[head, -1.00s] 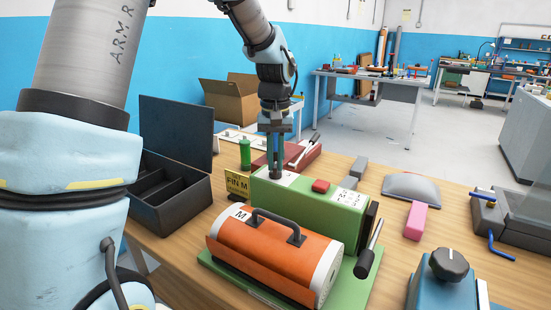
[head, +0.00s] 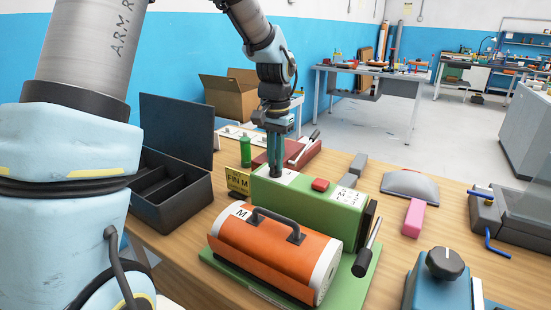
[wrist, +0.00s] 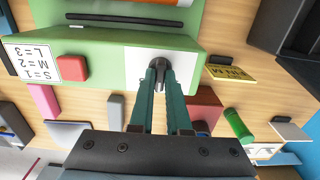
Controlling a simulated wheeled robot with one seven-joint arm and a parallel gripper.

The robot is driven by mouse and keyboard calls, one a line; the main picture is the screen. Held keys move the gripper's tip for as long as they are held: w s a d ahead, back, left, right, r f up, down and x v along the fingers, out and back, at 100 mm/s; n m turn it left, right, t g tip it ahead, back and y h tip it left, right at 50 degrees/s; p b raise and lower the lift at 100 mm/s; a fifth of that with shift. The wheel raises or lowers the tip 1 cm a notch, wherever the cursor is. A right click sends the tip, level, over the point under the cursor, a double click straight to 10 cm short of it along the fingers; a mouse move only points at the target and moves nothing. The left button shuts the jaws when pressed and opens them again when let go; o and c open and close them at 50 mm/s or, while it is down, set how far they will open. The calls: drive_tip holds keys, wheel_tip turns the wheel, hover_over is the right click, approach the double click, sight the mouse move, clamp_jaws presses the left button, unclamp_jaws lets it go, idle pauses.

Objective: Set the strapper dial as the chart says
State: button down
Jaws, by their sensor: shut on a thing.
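The strapper (head: 318,205) is a long green machine on the wooden table. A white plate on its top carries a small dark dial (wrist: 158,64). My gripper (head: 277,172) points down onto this plate, and its teal fingers are shut on the dial. The fingers hide most of the dial in the head view, and I cannot read its setting. The chart (wrist: 32,62) is a white label on the machine reading S=1, M=2, L=3; it also shows in the head view (head: 348,198). An orange roll (head: 275,252) labelled M lies in front of the green body.
A red button (head: 320,185) sits between dial and chart. A yellow FIN M sign (head: 238,181) and green cylinder (head: 245,152) stand left of the dial. A pink block (head: 414,218) lies farther right.

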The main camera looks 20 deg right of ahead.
drive_tip(key=c, duration=0.9)
unclamp_jaws()
drive_tip(key=shift+r, duration=0.15)
wheel_tip(320, 180, up, 11)
drive_tip(key=shift+f+b, duration=0.2)
drive_tip(key=shift+b, duration=0.9)
